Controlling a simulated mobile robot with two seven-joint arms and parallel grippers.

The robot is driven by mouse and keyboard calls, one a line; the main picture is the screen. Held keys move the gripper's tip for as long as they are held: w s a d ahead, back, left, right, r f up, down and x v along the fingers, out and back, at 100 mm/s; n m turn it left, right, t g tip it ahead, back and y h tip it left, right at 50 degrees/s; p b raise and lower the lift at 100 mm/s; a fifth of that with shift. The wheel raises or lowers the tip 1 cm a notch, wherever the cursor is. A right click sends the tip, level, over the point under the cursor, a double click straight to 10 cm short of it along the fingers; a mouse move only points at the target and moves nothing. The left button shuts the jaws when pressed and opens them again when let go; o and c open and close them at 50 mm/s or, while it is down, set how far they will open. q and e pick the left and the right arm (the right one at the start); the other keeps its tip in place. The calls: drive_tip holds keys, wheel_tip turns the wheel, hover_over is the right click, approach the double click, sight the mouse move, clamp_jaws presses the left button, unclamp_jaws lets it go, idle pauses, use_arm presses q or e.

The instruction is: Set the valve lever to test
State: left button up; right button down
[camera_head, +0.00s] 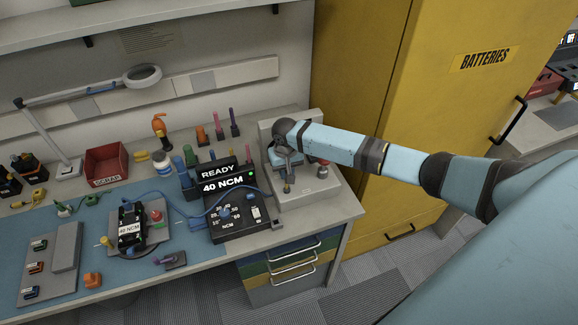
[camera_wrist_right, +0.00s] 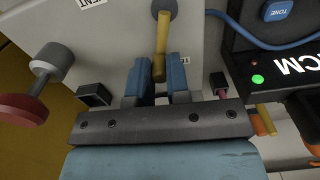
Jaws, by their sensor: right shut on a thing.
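The valve lever (camera_wrist_right: 161,38) is a brass-yellow rod on a grey pivot on the face of a grey unit (camera_wrist_right: 100,35). In the right wrist view it runs straight from the pivot between the two blue fingers of my right gripper (camera_wrist_right: 158,82), which is shut on its end. A partly cut-off label ending in "ENT" is at the top left; another label is mostly hidden by a finger. In the head view the grey unit (camera_head: 308,188) stands at the bench's right end, with my right gripper (camera_head: 287,165) against it. My left gripper is not in view.
A red knob (camera_wrist_right: 22,109) sticks out of the unit beside the lever. A black tester (camera_head: 237,215) reading "READY 40 NCM" stands left of it. A radio (camera_head: 131,226) lies on the bench. A yellow batteries cabinet (camera_head: 400,90) stands to the right.

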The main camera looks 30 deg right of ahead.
drive_tip(key=shift+w+a+n+p, duration=0.15)
drive_tip(key=shift+a+n+p, duration=0.2)
drive_tip(key=shift+n, duration=0.35)
drive_tip(key=c, duration=1.2)
unclamp_jaws()
drive_tip(key=shift+o, duration=0.5)
drive_tip(key=shift+r, duration=0.1)
wheel_tip(320, 180, up, 14)
drive_tip(key=b, duration=0.1)
drive_tip(key=shift+f, duration=0.2)
